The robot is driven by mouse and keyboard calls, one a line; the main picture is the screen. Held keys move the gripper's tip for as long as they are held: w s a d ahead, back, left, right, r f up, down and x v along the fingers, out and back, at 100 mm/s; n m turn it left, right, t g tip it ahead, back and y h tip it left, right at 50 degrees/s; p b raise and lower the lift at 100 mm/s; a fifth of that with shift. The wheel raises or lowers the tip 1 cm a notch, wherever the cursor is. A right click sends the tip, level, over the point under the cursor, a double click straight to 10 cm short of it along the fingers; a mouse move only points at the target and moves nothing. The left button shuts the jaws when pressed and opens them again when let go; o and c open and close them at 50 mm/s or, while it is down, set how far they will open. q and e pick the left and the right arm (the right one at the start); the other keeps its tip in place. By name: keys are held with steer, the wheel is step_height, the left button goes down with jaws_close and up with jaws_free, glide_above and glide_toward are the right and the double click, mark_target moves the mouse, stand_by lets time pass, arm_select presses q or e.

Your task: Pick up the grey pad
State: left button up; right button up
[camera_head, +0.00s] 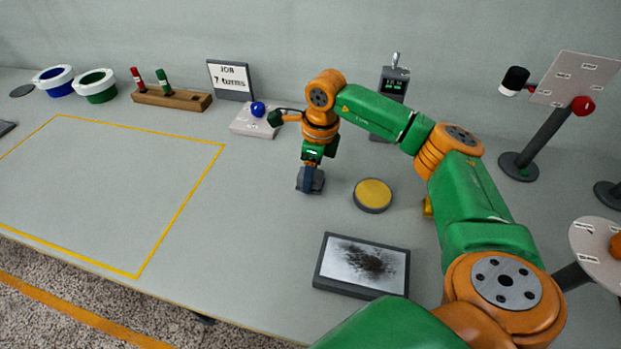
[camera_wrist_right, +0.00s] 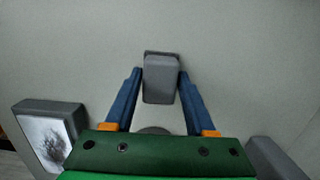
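The grey pad (camera_head: 305,186) is a small dark grey block on the table, left of the yellow disc. My right gripper (camera_head: 309,170) points down over it in the head view and hides part of it. In the right wrist view the pad (camera_wrist_right: 161,82) lies between the two blue fingertips of my right gripper (camera_wrist_right: 160,75). The fingertips are very close to its two sides; whether they press on it I cannot tell. My left gripper is not in view.
A yellow disc (camera_head: 373,195) lies right of the pad. A dark-framed panel with a black smudge (camera_head: 325,282) lies nearer the front edge. A pale block (camera_head: 246,127) with a blue ball (camera_head: 257,108) stands behind left. The yellow-outlined area (camera_head: 184,182) at left is clear.

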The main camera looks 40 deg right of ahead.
jaws_close()
steer(key=shift+r, duration=0.2)
step_height(320, 180, up, 3)
steer(key=shift+w+a+f+b, duration=0.1)
steer(key=shift+w+a+b, duration=0.05)
steer(key=shift+b, duration=0.45)
steer(key=w+a+r, duration=0.1)
steer(key=a+r, duration=0.8)
steer(key=a, duration=0.4)
steer(key=shift+w+a+r, duration=0.3)
steer(key=shift+w+r, duration=0.1)
